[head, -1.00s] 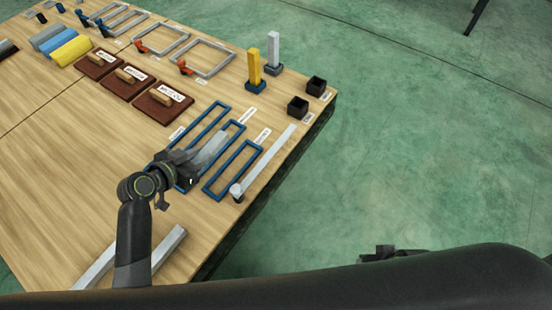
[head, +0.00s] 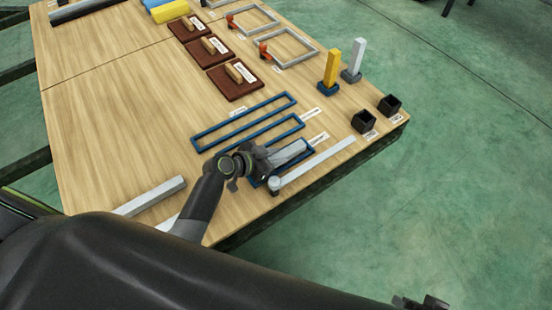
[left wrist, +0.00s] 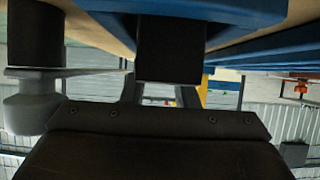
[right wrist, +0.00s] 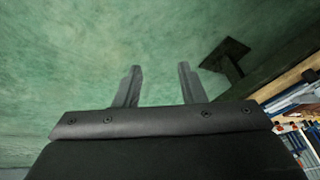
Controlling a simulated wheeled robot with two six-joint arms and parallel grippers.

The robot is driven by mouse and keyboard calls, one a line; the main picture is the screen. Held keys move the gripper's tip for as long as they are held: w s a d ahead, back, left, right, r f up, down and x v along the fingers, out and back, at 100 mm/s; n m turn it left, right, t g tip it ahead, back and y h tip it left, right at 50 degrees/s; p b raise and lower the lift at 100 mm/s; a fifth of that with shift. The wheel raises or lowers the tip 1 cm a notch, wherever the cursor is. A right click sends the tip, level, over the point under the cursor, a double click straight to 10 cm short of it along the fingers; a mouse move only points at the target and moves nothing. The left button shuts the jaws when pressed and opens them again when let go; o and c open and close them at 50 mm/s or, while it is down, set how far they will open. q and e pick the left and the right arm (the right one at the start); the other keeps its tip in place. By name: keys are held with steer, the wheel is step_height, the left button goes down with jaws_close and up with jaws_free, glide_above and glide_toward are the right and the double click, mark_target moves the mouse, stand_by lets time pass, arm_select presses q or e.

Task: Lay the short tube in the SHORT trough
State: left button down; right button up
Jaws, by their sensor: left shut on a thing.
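The short grey tube (head: 290,151) is held in my left gripper (head: 268,159) in the head view, lying along the nearest and shortest blue trough (head: 311,154). The gripper and arm hide the tube's near end and part of the trough. In the left wrist view the shaded tube end (left wrist: 170,48) sits between my left fingers, close beside the blue trough wall (left wrist: 240,12). Whether the tube touches the trough floor cannot be told. My right gripper (right wrist: 157,85) is open and empty, away from the table over green floor.
Two longer blue troughs (head: 243,122) lie behind. A light strip (head: 318,161) with a grey round post (head: 274,184) runs close along the near side. Another grey tube (head: 152,195) lies at left. Black cups (head: 364,121) stand near the right table edge.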

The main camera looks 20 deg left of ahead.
arm_select(q)
steer(key=shift+f, duration=0.15)
arm_select(e)
steer(key=shift+r, duration=0.15)
steer(key=shift+w, duration=0.15)
arm_select(q)
steer(key=shift+f, duration=0.15)
steer(key=c, duration=1.1)
jaws_free()
arm_select(e)
steer(key=shift+w+d+r+t, duration=0.1)
steer(key=shift+w+r+t, duration=0.15)
steer(key=shift+w, duration=0.2)
steer(key=shift+s+f, duration=0.1)
steer(key=shift+s, duration=0.05)
